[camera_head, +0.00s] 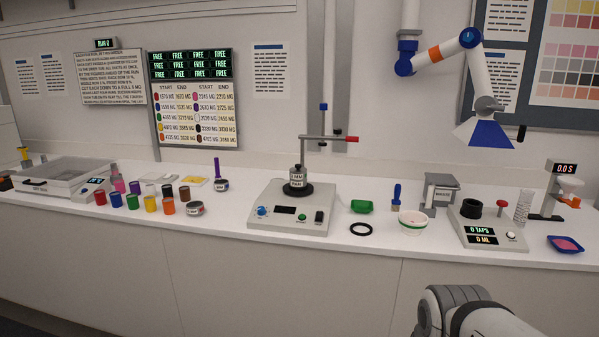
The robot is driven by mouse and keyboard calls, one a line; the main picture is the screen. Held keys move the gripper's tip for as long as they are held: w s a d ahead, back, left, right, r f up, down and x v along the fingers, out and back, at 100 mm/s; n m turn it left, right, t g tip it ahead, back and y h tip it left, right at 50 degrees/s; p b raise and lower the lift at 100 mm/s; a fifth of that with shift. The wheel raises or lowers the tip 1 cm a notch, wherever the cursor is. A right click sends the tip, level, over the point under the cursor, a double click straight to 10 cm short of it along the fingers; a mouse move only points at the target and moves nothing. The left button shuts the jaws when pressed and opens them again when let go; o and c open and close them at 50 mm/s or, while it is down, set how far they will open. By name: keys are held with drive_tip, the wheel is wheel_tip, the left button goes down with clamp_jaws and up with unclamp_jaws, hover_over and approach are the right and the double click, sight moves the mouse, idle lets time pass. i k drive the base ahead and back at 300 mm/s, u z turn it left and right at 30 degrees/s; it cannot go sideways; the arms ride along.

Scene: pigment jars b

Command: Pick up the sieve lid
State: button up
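I cannot pick out the sieve lid with certainty. A thin black ring (361,229) lies flat on the white counter, right of the balance-like device. A short dark round piece (471,208) sits on the device with the "0 TAPS" display. Two low round tins, one at the front (195,209) and one behind it (221,186), stand to the left of the middle. Part of my own arm shows at the bottom right, in front of the counter. My gripper's fingers are not in view.
A white device (262,212) carries a small labelled jar (297,174) under a clamp stand. Several coloured jars stand at the left, near a grey tray (57,185). A green scoop (361,206), green-rimmed bowl (413,223) and grey bin (440,190) stand right. A jointed hood (485,134) hangs above.

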sight(298, 168)
drive_tip(key=u, duration=0.55)
drive_tip(key=i, duration=0.95)
drive_tip(key=u, duration=0.3)
drive_tip(key=i, duration=1.1)
drive_tip(key=z, duration=0.65)
drive_tip(key=k, duration=0.65)
drive_tip(key=z, duration=0.2)
drive_tip(key=i, duration=0.75)
drive_tip(key=u, duration=0.1)
